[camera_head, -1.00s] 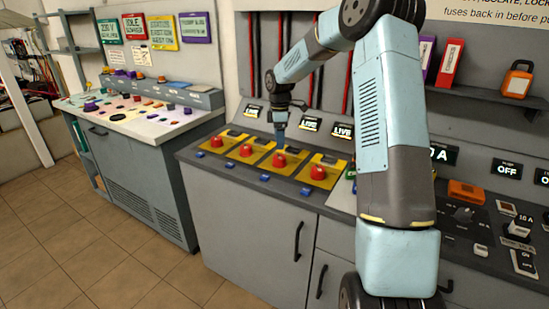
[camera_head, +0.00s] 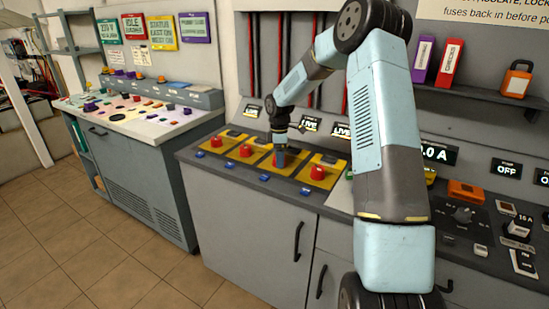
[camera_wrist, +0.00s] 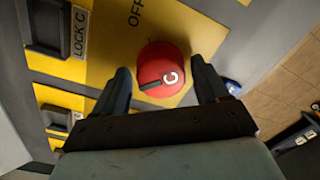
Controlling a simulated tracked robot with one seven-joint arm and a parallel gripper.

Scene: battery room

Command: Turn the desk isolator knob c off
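The red knob c (camera_wrist: 163,68) carries a white letter C and a dark pointer bar. It sits on a yellow plate with the word OFF (camera_wrist: 135,12) printed above it in the wrist view. The bar does not point at that word. My gripper (camera_wrist: 160,72) is open, with one dark finger on each side of the knob; I cannot tell whether they touch it. In the head view my gripper (camera_head: 280,153) points down over the third knob from the left and partly hides it. The small displays behind the row read LIVE where legible.
Other red knobs stand close on both sides: one to the left (camera_head: 246,150) and one to the right (camera_head: 318,172). A LOCK C label (camera_wrist: 81,32) lies beside a dark slot. Small blue tabs (camera_head: 264,178) line the desk's front edge.

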